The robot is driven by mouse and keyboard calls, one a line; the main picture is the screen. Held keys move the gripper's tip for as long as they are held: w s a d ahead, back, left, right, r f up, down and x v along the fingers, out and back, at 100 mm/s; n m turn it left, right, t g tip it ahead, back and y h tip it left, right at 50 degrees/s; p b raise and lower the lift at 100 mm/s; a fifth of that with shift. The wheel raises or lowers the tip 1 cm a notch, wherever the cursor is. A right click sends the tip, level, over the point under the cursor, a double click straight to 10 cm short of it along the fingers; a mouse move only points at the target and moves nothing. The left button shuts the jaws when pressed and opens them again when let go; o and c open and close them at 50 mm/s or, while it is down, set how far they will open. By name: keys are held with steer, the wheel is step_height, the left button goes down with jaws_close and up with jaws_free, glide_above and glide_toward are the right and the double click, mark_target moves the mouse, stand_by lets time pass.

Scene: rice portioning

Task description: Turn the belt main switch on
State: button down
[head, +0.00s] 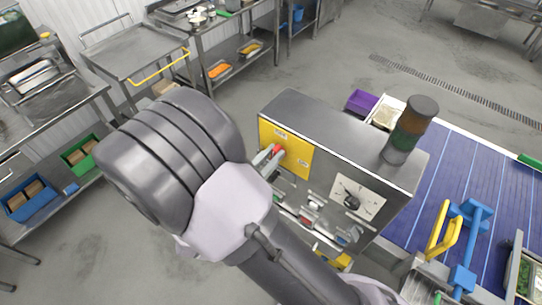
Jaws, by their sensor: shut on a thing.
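The belt's control cabinet (325,125) is a grey metal box standing beside the blue belt (455,175). A yellow panel (296,158) is on its front, at the upper left. The red main switch handle (278,149) shows on this panel. My gripper (271,155) is at the panel, with its fingertips closed on the red handle. My thick dark arm covers the left middle of the head view and hides part of the cabinet's lower front. The exact angle of the handle is too small to tell.
A white plate with a dark rotary knob (352,201) is on the cabinet's right front. A signal tower (411,130) stands on top. Blue and yellow handles (458,235) are at lower right. A steel trolley (135,50) and open floor lie behind.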

steer(key=m+b, duration=0.5)
steer(key=d+f+m+b, duration=0.1)
steer(key=m+b, duration=0.5)
steer(key=s+m+b, duration=0.1)
steer(key=m+b, duration=0.4)
steer(key=b, duration=0.1)
steer(key=shift+d+f+m, duration=0.15)
steer(key=shift+f+m, duration=0.25)
stand_by(0.3)
steer(key=c, duration=1.4)
jaws_free()
